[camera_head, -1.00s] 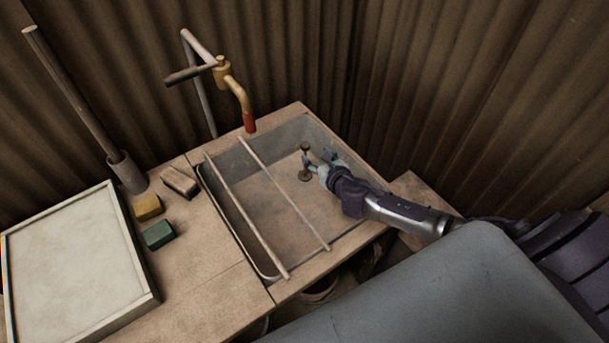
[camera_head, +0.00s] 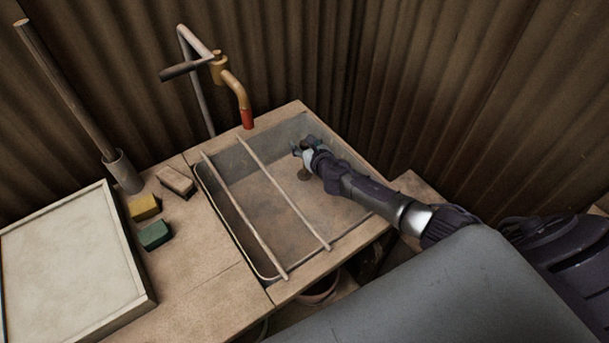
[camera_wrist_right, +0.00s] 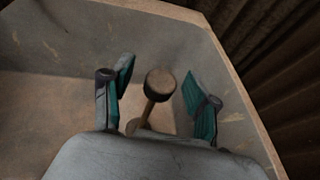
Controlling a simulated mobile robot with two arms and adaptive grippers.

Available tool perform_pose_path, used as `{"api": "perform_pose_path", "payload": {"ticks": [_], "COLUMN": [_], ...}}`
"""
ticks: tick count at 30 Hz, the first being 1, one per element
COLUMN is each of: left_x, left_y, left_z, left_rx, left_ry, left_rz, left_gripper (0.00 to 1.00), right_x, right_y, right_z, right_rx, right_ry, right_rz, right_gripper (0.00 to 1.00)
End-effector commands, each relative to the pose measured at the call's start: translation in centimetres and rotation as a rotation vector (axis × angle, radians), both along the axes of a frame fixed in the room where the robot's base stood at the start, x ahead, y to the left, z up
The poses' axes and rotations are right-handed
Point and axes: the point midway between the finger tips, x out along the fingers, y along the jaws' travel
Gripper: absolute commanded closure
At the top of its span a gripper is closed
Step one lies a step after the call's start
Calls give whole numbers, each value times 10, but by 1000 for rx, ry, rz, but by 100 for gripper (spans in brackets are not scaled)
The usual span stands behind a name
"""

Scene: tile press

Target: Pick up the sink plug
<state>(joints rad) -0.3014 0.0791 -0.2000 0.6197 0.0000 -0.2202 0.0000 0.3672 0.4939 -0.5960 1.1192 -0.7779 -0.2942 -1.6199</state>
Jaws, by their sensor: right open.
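The sink plug (camera_wrist_right: 160,85) has a round dark-rimmed knob on a thin wooden-looking stem. In the right wrist view it stands between the two fingers of my right gripper (camera_wrist_right: 158,90), with space on both sides of the knob. In the head view my right gripper (camera_head: 306,146) is inside the sink (camera_head: 265,195) and hides most of the plug; only its dark round base (camera_head: 304,174) shows on the sink floor. The right gripper is open and holds nothing. My left gripper is not in view.
Two thin rods (camera_head: 290,200) lie across the sink. A brass tap (camera_head: 238,92) with a red end stands at the back rim. To the left are yellow (camera_head: 144,206) and green (camera_head: 155,235) blocks, a brown block (camera_head: 176,182) and a pale framed tray (camera_head: 148,300).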

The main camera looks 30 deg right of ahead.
Motion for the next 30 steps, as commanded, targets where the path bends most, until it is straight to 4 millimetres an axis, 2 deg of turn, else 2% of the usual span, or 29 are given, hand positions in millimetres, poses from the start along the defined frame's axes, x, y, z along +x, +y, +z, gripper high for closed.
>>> {"api": "perform_pose_path", "payload": {"ticks": [1,12,24,26,30], "left_x": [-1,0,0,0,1], "left_y": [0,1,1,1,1], "left_z": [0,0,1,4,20], "left_rx": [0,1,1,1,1], "left_ry": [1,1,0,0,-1], "left_rz": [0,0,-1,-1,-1], "left_gripper": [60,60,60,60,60], "right_x": [0,0,0,0,1], "right_y": [0,0,0,-1,-1], "right_z": [0,0,2,7,33], "right_rx": [0,0,0,0,-3], "right_ry": [0,0,-1,-2,-5], "right_rz": [0,-1,-1,0,1], "right_gripper": [41,100,100,100,100]}}
